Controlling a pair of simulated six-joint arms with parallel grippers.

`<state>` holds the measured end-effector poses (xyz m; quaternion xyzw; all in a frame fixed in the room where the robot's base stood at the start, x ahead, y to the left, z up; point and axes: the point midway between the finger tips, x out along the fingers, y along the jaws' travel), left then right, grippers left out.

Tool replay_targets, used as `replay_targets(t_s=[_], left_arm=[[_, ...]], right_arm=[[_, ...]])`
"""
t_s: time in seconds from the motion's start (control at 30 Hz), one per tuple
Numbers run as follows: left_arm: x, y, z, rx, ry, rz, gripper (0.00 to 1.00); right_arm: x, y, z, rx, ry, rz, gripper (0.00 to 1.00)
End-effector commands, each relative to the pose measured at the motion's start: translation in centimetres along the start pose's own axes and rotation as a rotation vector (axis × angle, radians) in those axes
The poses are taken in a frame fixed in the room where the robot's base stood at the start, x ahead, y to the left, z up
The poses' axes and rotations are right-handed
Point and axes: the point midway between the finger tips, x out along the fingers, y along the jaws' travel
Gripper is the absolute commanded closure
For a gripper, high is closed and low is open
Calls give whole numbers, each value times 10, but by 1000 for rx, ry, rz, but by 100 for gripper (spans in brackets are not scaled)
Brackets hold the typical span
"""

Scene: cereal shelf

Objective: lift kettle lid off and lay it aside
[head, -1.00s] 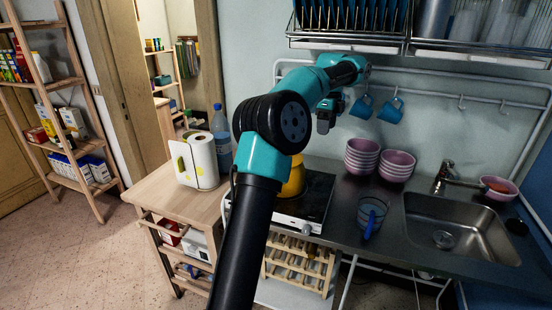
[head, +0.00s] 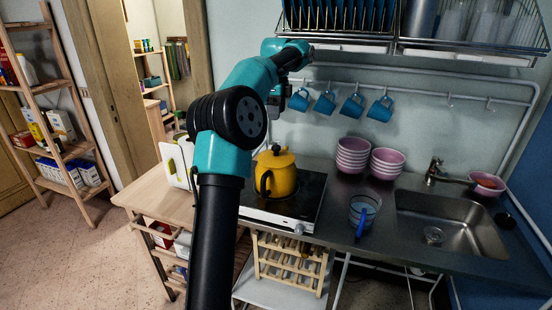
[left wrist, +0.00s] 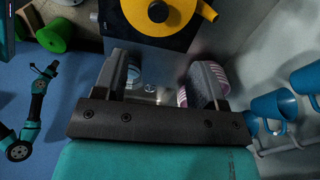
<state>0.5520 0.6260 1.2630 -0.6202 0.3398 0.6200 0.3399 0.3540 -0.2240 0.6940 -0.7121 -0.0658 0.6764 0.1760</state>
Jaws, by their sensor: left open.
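The yellow kettle (head: 283,183) stands upright on the black hob. Its yellow lid (head: 275,158), with a small knob on top, sits on it. My left gripper (head: 278,104) is above the kettle, in front of the wall, partly hidden behind my own arm. In the left wrist view, its two fingers (left wrist: 163,84) are spread apart with nothing between them. The kettle (left wrist: 203,12) shows there at the top edge, partly cut off, beyond the fingertips. My right gripper's jaws cannot be made out in either view.
Blue mugs (head: 351,106) hang from a rail behind the hob (head: 308,200). Stacked pink bowls (head: 352,155) stand to its right. A glass jug (head: 364,211) is near the sink (head: 458,224). A dish rack (head: 470,56) hangs above.

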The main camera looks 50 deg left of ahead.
Motion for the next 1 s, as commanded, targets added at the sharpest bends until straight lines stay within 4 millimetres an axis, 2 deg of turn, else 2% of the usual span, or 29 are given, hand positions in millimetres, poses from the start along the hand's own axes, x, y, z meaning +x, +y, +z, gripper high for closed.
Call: replay_targets(t_s=[0.53,0.67,1.0], left_arm=[[85,1,0,0,-1,3,35],[92,0,0,1,0,0,35],[94,0,0,1,0,1,35]], right_arm=[[0,0,0,0,0,0,57],[0,0,0,0,0,0,57],[0,0,0,0,0,0,57]])
